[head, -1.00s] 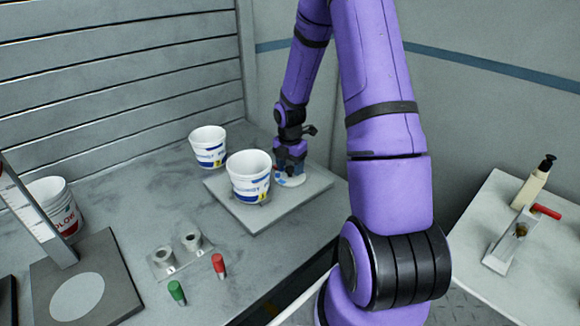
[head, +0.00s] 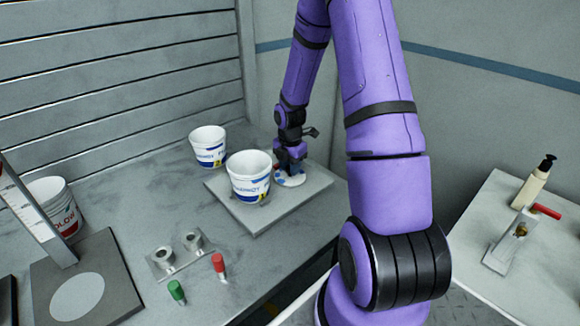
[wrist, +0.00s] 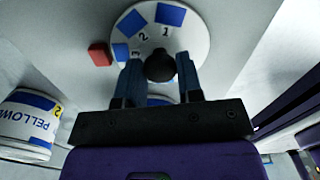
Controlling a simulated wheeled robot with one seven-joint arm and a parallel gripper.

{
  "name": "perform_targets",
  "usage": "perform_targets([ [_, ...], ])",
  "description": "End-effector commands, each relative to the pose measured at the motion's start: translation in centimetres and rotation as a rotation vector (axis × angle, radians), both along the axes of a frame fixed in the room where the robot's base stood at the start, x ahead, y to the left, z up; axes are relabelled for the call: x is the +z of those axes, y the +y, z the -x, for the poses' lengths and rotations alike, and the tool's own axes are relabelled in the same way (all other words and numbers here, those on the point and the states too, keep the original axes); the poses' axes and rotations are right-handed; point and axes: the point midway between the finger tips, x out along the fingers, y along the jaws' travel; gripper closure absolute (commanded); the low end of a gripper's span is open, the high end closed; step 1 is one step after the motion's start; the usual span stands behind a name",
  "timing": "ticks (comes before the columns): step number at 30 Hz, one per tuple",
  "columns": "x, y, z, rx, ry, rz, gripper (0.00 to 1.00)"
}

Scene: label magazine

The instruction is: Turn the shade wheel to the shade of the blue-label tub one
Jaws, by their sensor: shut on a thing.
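The shade wheel (head: 291,181) is a white disc on the grey plate's right part. In the wrist view the wheel (wrist: 195,42) shows blue patches, the digits 1 and 2, and a black knob (wrist: 160,67). My gripper (head: 290,166) points down at it; in the wrist view its fingers (wrist: 157,72) are shut on the knob.
A red-label tub (head: 55,200) stands at the left by an upright post (head: 35,218). A metal holder with two cups (head: 176,256), a green piece (head: 177,291) and a red piece (head: 218,265) lie in front. A side table at right holds a pump bottle (head: 532,185).

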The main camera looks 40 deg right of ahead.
Motion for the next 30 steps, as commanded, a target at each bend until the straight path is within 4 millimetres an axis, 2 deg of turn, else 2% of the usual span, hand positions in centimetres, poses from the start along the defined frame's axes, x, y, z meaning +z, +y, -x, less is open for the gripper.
perform_targets([
  [8, 0.04, -0.03, -0.03, -0.2, -0.001, 0.001, 0.9],
  [30, 0.07, 0.0, -0.08, -0.905, -0.002, 0.001, 0.9],
])
